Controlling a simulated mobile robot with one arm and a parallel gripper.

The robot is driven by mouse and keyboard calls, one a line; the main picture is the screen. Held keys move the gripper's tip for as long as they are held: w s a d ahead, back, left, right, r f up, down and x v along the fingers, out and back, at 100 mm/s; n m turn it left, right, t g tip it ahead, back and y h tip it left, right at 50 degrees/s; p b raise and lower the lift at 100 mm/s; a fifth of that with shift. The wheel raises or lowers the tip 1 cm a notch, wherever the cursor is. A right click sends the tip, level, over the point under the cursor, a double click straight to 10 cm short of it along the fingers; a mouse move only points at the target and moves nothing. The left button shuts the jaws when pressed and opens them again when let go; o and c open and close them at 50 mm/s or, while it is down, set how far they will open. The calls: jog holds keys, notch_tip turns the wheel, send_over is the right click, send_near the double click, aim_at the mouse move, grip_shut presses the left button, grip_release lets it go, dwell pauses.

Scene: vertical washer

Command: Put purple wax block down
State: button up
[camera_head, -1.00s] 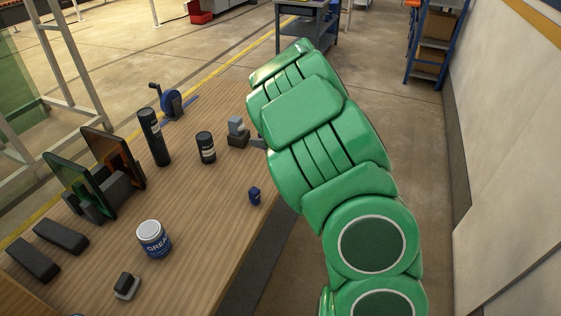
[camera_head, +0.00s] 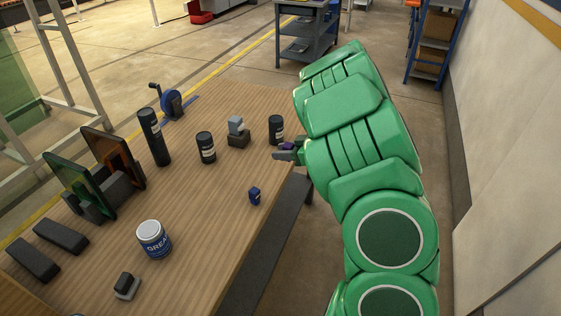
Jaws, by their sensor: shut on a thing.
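The purple wax block (camera_head: 287,146) shows as a small purple patch between the fingers of my gripper (camera_head: 284,154). My gripper is shut on it, at the right edge of the wooden table (camera_head: 190,215). Most of the block is hidden by the fingers and my green arm. I cannot tell whether the block touches the table top.
A short black can (camera_head: 276,129) stands just behind my gripper. A small blue object (camera_head: 254,196) is nearer. The table between is clear.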

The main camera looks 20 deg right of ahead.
jog(key=w+d+f, duration=0.1)
jog(key=w+f, duration=0.1)
jog(key=w, duration=0.2)
jog(key=w+f, duration=0.3)
jog(key=w, duration=0.1)
jog(key=w+d+f, duration=0.1)
jog(key=w+f, duration=0.2)
jog(key=w, duration=0.1)
jog(key=shift+d, duration=0.35)
jog(key=shift+w+d+f, duration=0.2)
jog(key=shift+w+f, duration=0.55)
jog(key=shift+f, duration=0.25)
jog(key=shift+w+f, duration=0.1)
jog(key=shift+f, duration=1.2)
jog(key=shift+f, duration=0.25)
jog(key=o, duration=1)
